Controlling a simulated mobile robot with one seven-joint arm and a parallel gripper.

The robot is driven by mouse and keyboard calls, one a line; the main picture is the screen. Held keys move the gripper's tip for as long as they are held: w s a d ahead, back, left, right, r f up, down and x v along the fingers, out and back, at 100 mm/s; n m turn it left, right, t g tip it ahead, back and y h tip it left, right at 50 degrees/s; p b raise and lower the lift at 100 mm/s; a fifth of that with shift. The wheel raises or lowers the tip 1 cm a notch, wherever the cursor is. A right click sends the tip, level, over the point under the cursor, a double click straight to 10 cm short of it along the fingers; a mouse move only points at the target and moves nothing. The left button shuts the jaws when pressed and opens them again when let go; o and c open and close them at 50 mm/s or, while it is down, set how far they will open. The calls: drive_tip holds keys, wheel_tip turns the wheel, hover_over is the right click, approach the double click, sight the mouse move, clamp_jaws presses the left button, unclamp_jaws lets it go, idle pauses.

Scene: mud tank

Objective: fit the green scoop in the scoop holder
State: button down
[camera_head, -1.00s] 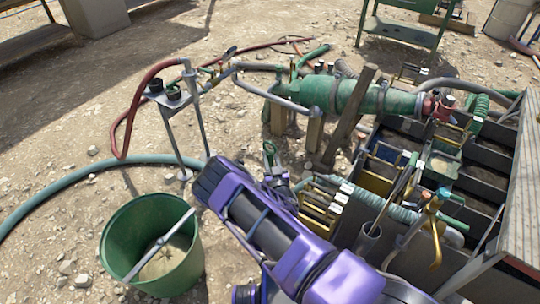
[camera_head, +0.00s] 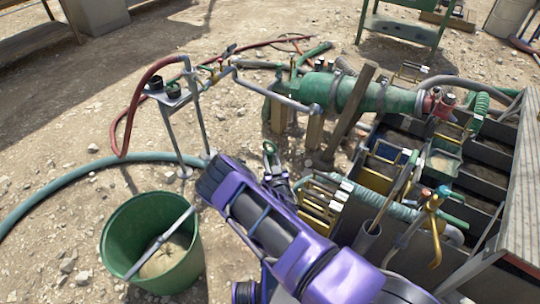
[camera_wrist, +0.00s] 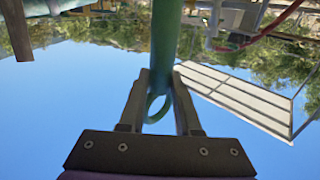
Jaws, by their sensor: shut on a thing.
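The green scoop shows in the wrist view as an upright green shaft (camera_wrist: 166,40) with a loop at its lower end. My gripper (camera_wrist: 162,85) is shut on this shaft near the loop.
A green bucket (camera_head: 118,238) with a bar across it stands on the ground at left. The open tank (camera_head: 478,188) with pipes, hoses and yellow frames fills the right. A green pump cylinder (camera_head: 345,92) lies behind my gripper. Stony ground at upper left is mostly clear.

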drive_tip(key=shift+f, duration=0.15)
drive_tip(key=c, duration=0.5)
unclamp_jaws()
drive_tip(key=s+d, duration=0.1)
drive_tip(key=s, duration=0.4)
drive_tip(key=s+d+p, duration=0.1)
drive_tip(key=s, duration=0.5)
drive_tip(key=s+d+p, duration=0.1)
drive_tip(key=s, duration=0.5)
drive_tip(key=shift+d+f, duration=0.1)
drive_tip(key=shift+d, duration=0.1)
drive_tip(key=shift+s+a, duration=0.1)
